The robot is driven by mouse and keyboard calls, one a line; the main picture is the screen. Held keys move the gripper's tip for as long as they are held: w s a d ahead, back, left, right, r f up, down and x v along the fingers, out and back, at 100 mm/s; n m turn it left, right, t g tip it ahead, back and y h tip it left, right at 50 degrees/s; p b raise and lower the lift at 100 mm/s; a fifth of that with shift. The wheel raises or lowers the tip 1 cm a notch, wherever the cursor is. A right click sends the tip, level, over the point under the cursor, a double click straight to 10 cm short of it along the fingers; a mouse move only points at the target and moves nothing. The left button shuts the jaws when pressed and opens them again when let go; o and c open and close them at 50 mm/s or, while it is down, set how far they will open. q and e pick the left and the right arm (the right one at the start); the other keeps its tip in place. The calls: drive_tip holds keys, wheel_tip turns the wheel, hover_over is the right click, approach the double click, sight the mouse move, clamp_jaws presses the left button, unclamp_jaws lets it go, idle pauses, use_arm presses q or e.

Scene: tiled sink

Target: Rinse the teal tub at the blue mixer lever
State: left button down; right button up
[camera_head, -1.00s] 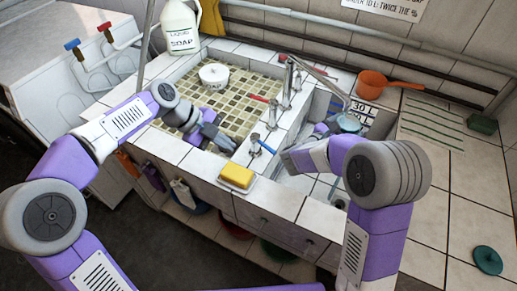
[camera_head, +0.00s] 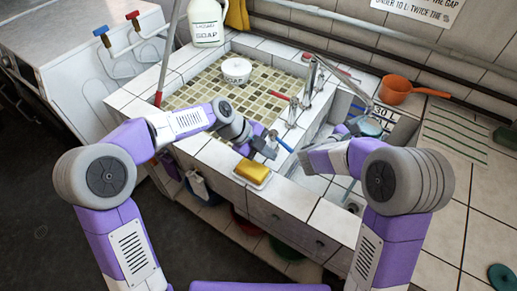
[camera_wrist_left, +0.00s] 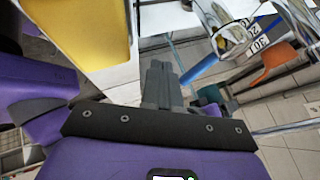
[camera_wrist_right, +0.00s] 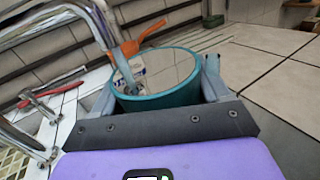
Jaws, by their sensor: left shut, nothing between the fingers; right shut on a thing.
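The teal tub (camera_head: 366,127) is in the right basin below the tap spout. The blue mixer lever (camera_head: 284,145) sticks out at the sink's front ledge. My left gripper (camera_head: 268,148) is shut and empty close beside it. In the left wrist view the lever (camera_wrist_left: 203,69) lies just right of the fingers; I cannot tell whether they touch.
A yellow sponge (camera_head: 253,171) on a white dish sits on the front ledge, close to my left gripper. A red lever (camera_head: 281,97) is further back. A white bowl (camera_head: 236,71) stands in the left basin. An orange pan (camera_head: 397,90) rests on the counter behind.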

sight(286, 148)
use_arm(q)
drive_tip(key=shift+w+d+r, duration=0.15)
drive_tip(key=shift+w+d, duration=0.35)
drive_tip(key=shift+d, duration=0.05)
drive_tip(key=shift+w+d+r, duration=0.15)
drive_tip(key=shift+w+d, duration=0.3)
drive_tip(key=shift+d, duration=0.1)
drive_tip(key=shift+d+n+t, duration=0.55)
drive_tip(key=shift+n+t, duration=0.25)
drive_tip(key=shift+n, duration=0.3)
drive_tip(key=shift+w+d, duration=0.25)
drive_tip(key=shift+d, duration=0.15)
